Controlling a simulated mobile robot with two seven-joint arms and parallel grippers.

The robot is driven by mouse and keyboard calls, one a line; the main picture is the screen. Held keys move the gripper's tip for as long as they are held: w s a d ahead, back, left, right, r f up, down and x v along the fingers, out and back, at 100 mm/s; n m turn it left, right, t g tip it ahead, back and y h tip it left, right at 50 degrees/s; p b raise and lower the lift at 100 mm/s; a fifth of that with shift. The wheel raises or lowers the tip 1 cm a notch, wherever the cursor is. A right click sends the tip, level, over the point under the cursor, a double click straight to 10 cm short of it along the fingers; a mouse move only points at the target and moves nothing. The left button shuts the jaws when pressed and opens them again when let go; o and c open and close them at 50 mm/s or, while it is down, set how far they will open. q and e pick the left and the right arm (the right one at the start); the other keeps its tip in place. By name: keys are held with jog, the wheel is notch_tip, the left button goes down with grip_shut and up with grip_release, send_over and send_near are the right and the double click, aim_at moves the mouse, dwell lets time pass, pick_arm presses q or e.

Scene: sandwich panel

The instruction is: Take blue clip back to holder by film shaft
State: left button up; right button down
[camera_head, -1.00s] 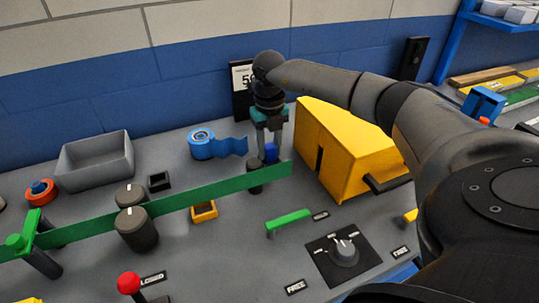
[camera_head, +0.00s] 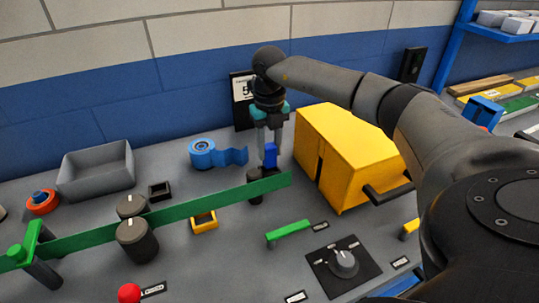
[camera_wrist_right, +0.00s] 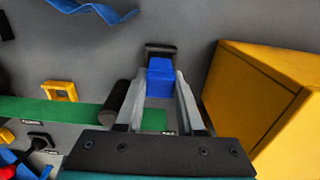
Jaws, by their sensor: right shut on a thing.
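The blue clip (camera_head: 270,155) is between the fingertips of my right gripper (camera_head: 268,148), which is shut on it and points down beside the film shaft. In the right wrist view the clip (camera_wrist_right: 160,80) fills the gap between the two fingers. A dark holder (camera_wrist_right: 160,48) shows right at the clip's far end; whether the clip is touching it or above it I cannot tell. The dark film shaft (camera_head: 255,187) stands just in front, at the end of the green film (camera_head: 205,203); it also shows in the right wrist view (camera_wrist_right: 115,100). My left gripper is out of view.
A yellow box (camera_head: 345,150) with a dark handle stands close to the right. A blue tape roll (camera_head: 203,152) and a grey bin (camera_head: 97,172) are at the left. A small black holder (camera_head: 160,190) and a yellow one (camera_head: 203,222) sit on the panel.

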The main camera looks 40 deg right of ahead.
aim_at(269, 145)
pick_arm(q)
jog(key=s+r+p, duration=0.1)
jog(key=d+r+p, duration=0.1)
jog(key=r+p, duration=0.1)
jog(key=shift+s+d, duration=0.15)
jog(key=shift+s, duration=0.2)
pick_arm(e)
notch_tip(269, 145, up, 17)
jog(key=shift+f, duration=0.2)
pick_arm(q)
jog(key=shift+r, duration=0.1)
